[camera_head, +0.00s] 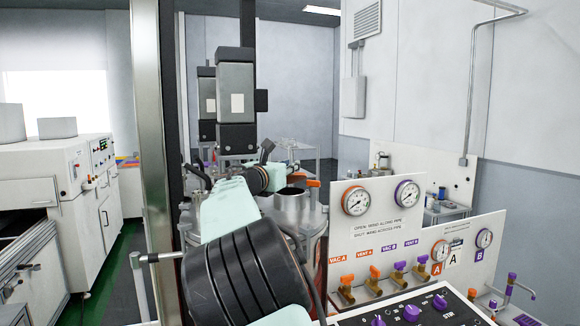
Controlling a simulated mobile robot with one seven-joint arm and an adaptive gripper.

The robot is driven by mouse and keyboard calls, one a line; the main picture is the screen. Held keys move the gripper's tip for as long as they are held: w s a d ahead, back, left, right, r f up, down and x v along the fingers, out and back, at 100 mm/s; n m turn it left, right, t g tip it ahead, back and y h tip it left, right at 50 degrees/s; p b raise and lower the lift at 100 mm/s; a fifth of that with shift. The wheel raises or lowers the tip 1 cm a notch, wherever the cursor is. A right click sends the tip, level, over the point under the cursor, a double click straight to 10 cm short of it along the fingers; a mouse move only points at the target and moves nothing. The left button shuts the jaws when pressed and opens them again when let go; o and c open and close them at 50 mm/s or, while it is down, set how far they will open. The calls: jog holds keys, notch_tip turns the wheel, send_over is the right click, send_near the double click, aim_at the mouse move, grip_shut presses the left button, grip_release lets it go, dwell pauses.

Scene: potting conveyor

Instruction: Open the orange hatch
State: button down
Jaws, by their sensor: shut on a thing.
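A small orange part (312,183), which looks like the handle of the orange hatch, shows at the end of my gripper beside a round metal vessel (292,206). My gripper (291,172) is small and partly hidden in this view, at the far end of my pale green arm. Its fingers are shut on the orange part. The rest of the hatch is hidden behind my arm and gripper, so I cannot tell how far it stands open.
A white panel (378,230) with gauges and several orange and purple valves stands close on the right. A black control box (425,310) with purple knobs lies below it. A metal post (150,150) rises left of my arm. White cabinets (85,190) stand farther left.

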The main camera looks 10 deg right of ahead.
jog(key=shift+w+a, duration=0.1)
jog(key=shift+a, duration=0.3)
jog(key=c, duration=2.1)
grip_release()
jog(key=shift+o, duration=0.6)
jog(key=shift+a+f, duration=0.1)
jog(key=shift+f, duration=0.05)
